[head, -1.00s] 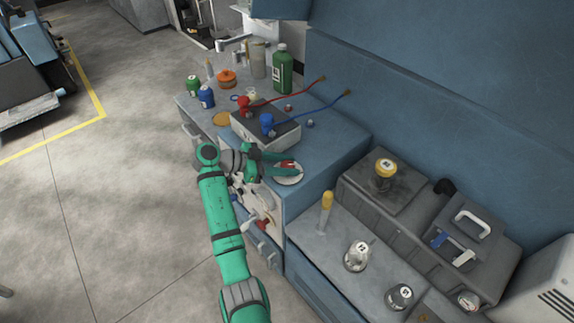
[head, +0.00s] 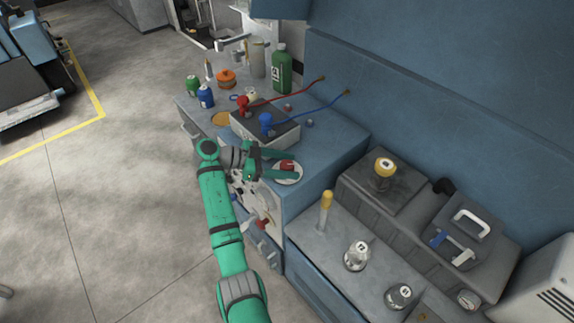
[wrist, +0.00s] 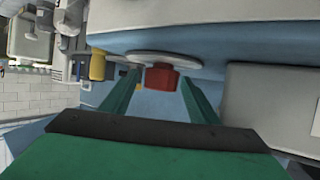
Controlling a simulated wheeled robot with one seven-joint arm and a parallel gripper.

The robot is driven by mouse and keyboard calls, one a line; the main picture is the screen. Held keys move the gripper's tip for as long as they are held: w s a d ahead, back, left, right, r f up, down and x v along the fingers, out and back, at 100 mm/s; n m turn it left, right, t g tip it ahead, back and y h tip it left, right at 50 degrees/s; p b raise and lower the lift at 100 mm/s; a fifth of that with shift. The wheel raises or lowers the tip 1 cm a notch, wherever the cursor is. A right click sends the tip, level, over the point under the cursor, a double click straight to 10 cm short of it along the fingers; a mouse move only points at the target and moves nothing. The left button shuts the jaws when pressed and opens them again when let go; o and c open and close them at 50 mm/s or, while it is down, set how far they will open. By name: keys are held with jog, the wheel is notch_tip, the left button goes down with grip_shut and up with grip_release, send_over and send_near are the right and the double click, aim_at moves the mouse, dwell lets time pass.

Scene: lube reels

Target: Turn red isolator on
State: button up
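The red isolator (head: 287,165) is a small red knob on a round white plate (head: 289,179) at the bench's near right corner. In the wrist view the red knob (wrist: 161,76) shows below the pale disc (wrist: 155,58), between my two green fingers. My gripper (head: 294,164) is open, with one finger on each side of the knob. A gap shows between the knob and each finger in the wrist view, so it does not look gripped. The knob's on or off marking cannot be read.
A grey box (head: 265,130) with red and blue hose fittings stands behind the knob. A green bottle (head: 279,70) and small cans stand farther back. A lower grey counter (head: 315,255) with several yellow- and white-topped items lies to the right.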

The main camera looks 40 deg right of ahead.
jog(key=v, duration=1.1)
jog(key=shift+d+f, duration=0.1)
jog(key=shift+f, duration=0.05)
dwell(0.3)
